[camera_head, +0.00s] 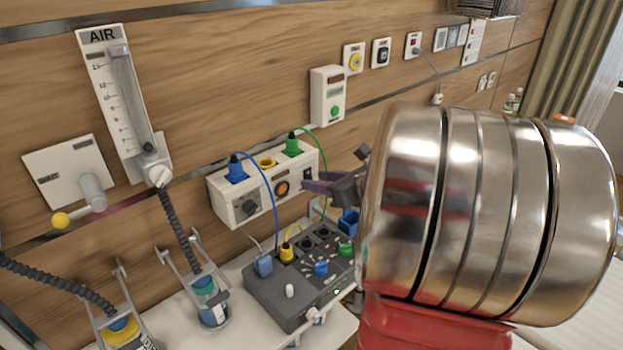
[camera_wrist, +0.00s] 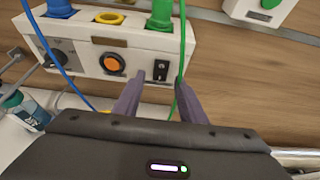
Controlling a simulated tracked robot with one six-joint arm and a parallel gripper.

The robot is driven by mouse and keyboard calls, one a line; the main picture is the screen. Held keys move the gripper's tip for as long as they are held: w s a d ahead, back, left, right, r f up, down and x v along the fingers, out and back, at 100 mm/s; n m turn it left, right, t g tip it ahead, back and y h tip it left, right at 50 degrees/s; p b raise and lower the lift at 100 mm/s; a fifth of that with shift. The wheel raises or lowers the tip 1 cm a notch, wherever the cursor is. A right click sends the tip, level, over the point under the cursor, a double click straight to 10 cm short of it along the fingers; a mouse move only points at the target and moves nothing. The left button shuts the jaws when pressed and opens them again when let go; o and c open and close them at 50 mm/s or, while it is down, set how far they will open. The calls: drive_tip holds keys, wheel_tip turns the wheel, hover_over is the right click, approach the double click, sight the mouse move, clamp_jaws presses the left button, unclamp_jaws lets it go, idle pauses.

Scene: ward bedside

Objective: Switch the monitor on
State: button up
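A white wall box (camera_head: 228,209) carries a blue plug, a yellow socket, a green plug, a grey knob, an orange round button (camera_head: 282,188) and a small black switch (camera_head: 307,173) at its right end. I cannot tell for certain which device is the monitor. My gripper (camera_head: 308,186) reaches the right end of this box from the right. In the wrist view its two dark fingers (camera_wrist: 159,82) are apart and empty, with the black switch (camera_wrist: 160,70) just beyond and between their tips. I cannot tell whether they touch the box. The orange button (camera_wrist: 112,63) lies left of the fingers.
A dark console (camera_head: 290,300) with coloured plugs and knobs sits on the white surface below. Blue, green and yellow cables hang close to my gripper. A white unit with a green button (camera_head: 328,95) is above. The AIR flowmeter (camera_head: 122,95) and bottles are left.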

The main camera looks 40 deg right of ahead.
drive_tip(key=shift+w+f, duration=0.25)
drive_tip(key=shift+w, duration=0.3)
drive_tip(key=shift+c, duration=0.7)
clamp_jaws()
